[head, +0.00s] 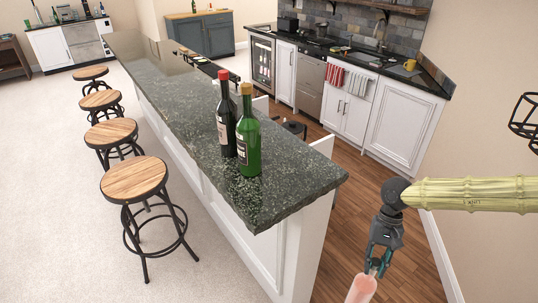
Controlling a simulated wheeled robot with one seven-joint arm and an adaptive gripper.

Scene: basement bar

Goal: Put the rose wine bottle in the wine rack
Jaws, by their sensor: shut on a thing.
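The rose wine bottle (362,289) is pink and hangs below my gripper (376,264) at the bottom edge of the head view. My gripper is shut on its neck, and the bottle's lower part is cut off by the frame. The bottle is tilted, with its neck up towards the gripper. A black wire frame with angular cells (525,122) shows at the right edge, partly cut off. It looks like the wine rack, and its cells look empty. It is up and to the right of my gripper, apart from it.
A dark stone bar counter (200,115) stands left of my gripper, bearing a red-capped dark bottle (226,125) and a green bottle (248,140). Several round stools (134,180) line its far side.

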